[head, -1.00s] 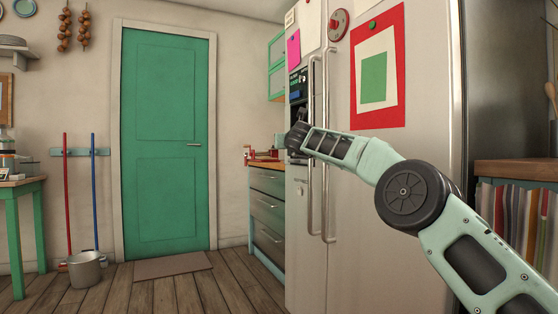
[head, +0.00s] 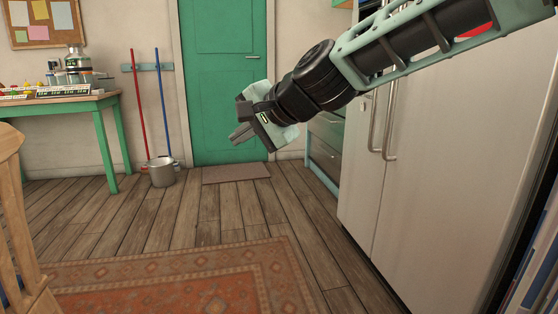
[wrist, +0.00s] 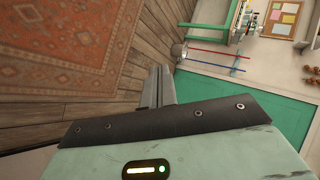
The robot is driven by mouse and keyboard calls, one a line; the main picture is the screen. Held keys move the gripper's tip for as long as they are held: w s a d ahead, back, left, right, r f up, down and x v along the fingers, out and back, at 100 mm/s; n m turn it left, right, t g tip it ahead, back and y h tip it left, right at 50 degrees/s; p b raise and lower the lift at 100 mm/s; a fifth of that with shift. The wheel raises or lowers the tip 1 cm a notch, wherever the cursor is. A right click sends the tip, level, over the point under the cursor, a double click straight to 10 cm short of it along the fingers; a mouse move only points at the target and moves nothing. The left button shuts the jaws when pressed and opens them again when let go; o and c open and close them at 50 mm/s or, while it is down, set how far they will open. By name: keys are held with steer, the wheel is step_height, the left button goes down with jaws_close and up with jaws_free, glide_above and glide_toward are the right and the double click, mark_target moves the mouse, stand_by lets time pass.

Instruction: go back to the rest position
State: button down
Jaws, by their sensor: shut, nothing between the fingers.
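My gripper (head: 241,133) hangs in mid-air in the head view, in front of the lower part of the green door. It is shut and empty. In the wrist view its fingers (wrist: 158,86) are together, with the wooden floor and the patterned rug behind them. My arm reaches in from the upper right of the head view, in front of the fridge's upper part.
The fridge (head: 440,170) stands close on the right. The green door (head: 222,70) and a mat (head: 235,173) are ahead. A metal pot (head: 161,173), a green table (head: 60,108) and a wooden chair (head: 22,220) are left. The rug (head: 180,280) lies on open floor.

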steer(key=s+d+f+n+g+h, duration=0.1)
steer(key=s+d+f+n+g, duration=0.2)
steer(key=s, duration=0.4)
steer(key=s+d+f+n+h, duration=0.2)
steer(key=s+d+f, duration=0.1)
steer(key=s+f, duration=0.25)
steer(key=s+d+f+n+g+h, duration=0.1)
steer(key=s+d+f+n+g, duration=0.2)
steer(key=s, duration=0.4)
steer(key=s+d+f+n+h+p, duration=0.2)
steer(key=s+d+f+n+h, duration=0.35)
steer(key=s+d, duration=0.7)
step_height(320, 180, up, 36)
steer(key=p, duration=3.6)
steer(key=shift+w+a+r+g+y+p, duration=0.2)
steer(key=shift+w+g+y+p, duration=0.1)
steer(key=shift+g+y+p, duration=0.15)
steer(key=shift+m, duration=0.25)
